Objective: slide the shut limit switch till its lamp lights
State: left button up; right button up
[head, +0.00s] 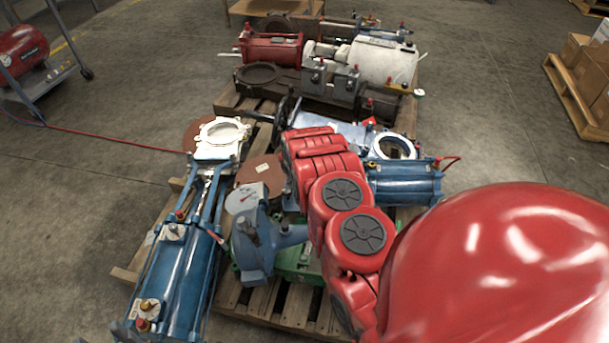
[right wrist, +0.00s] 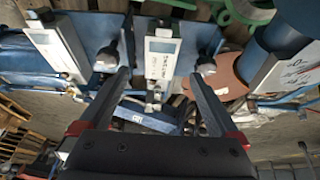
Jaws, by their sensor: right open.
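In the right wrist view, a light box with a printed label (right wrist: 162,52) sits on a blue body between two black-knobbed fittings; I take it for a limit switch, but cannot tell if it is the shut one. A second light box (right wrist: 50,48) stands to its left. I cannot make out a lit lamp on either. My right gripper (right wrist: 158,75) is open, its dark fingers spread either side of the labelled box, with nothing visibly held. I cannot tell whether they touch anything. In the head view my red arm hides this gripper. My left gripper is not in view.
A blue cylinder actuator (head: 178,262) with small fittings lies at the left of the near pallet (head: 262,300). A far pallet (head: 228,101) carries red, white and grey actuators. Boxes on a pallet (head: 566,92) stand right. A red hose (head: 110,138) crosses the clear floor left.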

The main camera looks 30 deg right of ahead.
jog(key=p+v, duration=0.4)
jog(key=v, duration=0.3)
dwell(0.3)
